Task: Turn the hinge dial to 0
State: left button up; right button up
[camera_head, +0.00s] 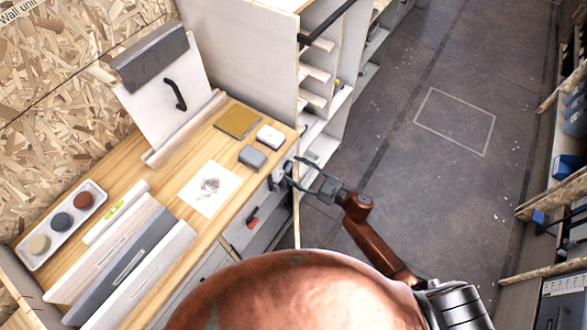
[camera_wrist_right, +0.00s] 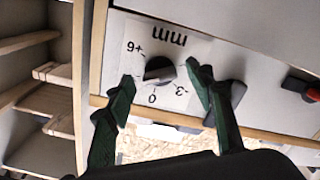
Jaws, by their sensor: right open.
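The hinge dial (camera_wrist_right: 159,70) is a round black knob on a white plate (camera_wrist_right: 183,47) marked mm, +6, 0 and -3, which appears upside down in the right wrist view. Its exact setting is hard to read. My right gripper (camera_wrist_right: 160,73) is open, with one green finger on each side of the knob; whether they touch it I cannot tell. In the head view the right gripper (camera_head: 293,172) is at the front face of the wooden bench, where it partly hides the dial. My left gripper is not in view.
The wooden bench top (camera_head: 235,186) holds a white printed sheet (camera_head: 209,188), a grey block (camera_head: 252,157), a white block (camera_head: 270,137) and a tray (camera_head: 62,222) of round pucks. A red-and-black handle (camera_head: 252,218) is on the bench front. Open floor (camera_head: 440,190) lies to the right.

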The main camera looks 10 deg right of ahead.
jog(key=shift+w+a, duration=0.4)
jog(key=c, duration=1.2)
